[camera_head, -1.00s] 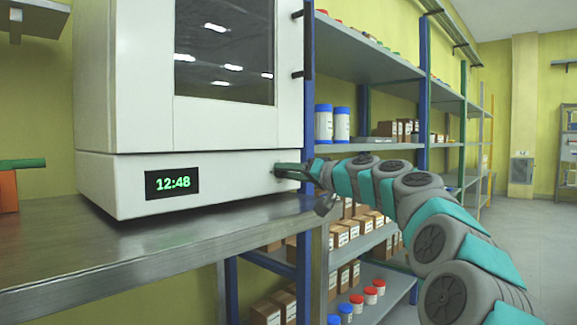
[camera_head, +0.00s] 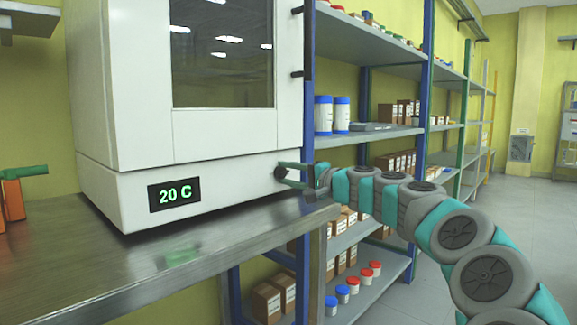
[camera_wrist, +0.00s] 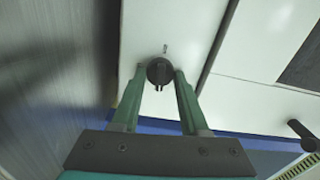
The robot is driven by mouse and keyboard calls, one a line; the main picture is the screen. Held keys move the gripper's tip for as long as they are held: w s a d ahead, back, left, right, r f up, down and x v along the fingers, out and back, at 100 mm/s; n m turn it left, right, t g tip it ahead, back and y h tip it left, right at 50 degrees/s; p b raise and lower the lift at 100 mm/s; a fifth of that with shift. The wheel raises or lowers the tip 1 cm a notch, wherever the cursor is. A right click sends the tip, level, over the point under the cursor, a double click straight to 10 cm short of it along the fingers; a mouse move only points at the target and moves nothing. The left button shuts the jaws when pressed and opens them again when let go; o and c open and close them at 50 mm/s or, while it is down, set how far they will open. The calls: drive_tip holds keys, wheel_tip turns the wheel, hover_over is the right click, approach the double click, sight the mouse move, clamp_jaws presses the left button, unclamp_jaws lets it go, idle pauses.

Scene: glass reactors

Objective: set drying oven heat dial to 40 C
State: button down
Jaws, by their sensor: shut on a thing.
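The white drying oven (camera_head: 145,110) stands on a metal bench, its dark window facing me. Its green display (camera_head: 174,194) reads 20 C. The dark round heat dial (camera_wrist: 159,71) sits on the oven's lower front panel, with a small mark on the panel just beyond it. My gripper (camera_wrist: 160,76) has its two green fingers on either side of the dial and is shut on it. In the head view my gripper (camera_head: 284,175) meets the panel at its lower right; the dial is mostly hidden there by the fingers.
The metal bench (camera_head: 110,265) runs below the oven, its edge close under my gripper. Shelves (camera_head: 390,136) with boxes and jars stand behind my arm on the right. An orange and green object (camera_head: 12,195) is at the left. Open floor lies at the far right.

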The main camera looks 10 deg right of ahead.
drive_tip(key=shift+m+p, duration=0.4)
drive_tip(key=shift+m, duration=0.2)
drive_tip(key=shift+c, duration=2.2)
unclamp_jaws()
drive_tip(key=shift+d, duration=0.1)
drive_tip(key=b+v, duration=0.1)
drive_tip(key=v, duration=0.6)
drive_tip(key=shift+s+d, duration=0.2)
drive_tip(key=shift+s, duration=0.1)
